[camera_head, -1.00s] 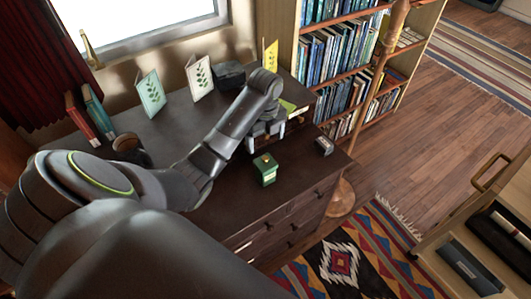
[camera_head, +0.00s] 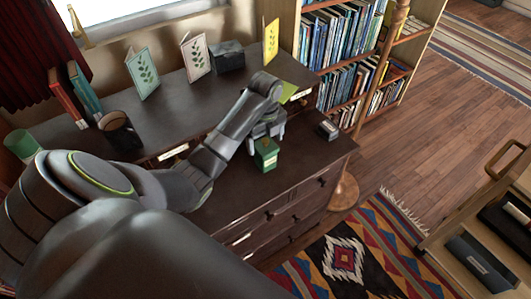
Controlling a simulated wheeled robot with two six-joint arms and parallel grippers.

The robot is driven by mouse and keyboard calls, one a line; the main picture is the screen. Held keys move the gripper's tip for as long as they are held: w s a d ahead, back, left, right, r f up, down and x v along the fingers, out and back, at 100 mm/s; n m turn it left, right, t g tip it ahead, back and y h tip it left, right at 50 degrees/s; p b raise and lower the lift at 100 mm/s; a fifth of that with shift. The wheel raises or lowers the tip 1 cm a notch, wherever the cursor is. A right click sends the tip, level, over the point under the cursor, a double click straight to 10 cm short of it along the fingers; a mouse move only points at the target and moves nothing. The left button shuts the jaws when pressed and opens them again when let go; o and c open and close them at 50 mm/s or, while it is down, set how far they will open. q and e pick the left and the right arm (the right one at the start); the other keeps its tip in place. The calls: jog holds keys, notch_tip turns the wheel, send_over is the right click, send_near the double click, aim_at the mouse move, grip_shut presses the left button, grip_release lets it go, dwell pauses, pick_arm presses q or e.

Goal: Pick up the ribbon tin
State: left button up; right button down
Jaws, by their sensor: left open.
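A small green tin (camera_head: 265,156), which I take to be the ribbon tin, stands upright on the dark dresser top with a pale label on its front. My left gripper (camera_head: 267,136) points down at the tin's top, its jaws open. The gripper and wrist cover part of the tin's upper back. I cannot tell whether the fingers touch it. My right gripper is not in view.
A small dark box (camera_head: 327,130) lies right of the tin on the dresser (camera_head: 228,213). Behind stand leaf-patterned cards (camera_head: 196,57) and a grey box (camera_head: 228,56).

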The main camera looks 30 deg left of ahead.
aim_at(265, 147)
pick_arm(q)
notch_tip(265, 147, down, 4)
jog(key=shift+w+a+r, duration=0.1)
jog(key=shift+r, duration=0.15)
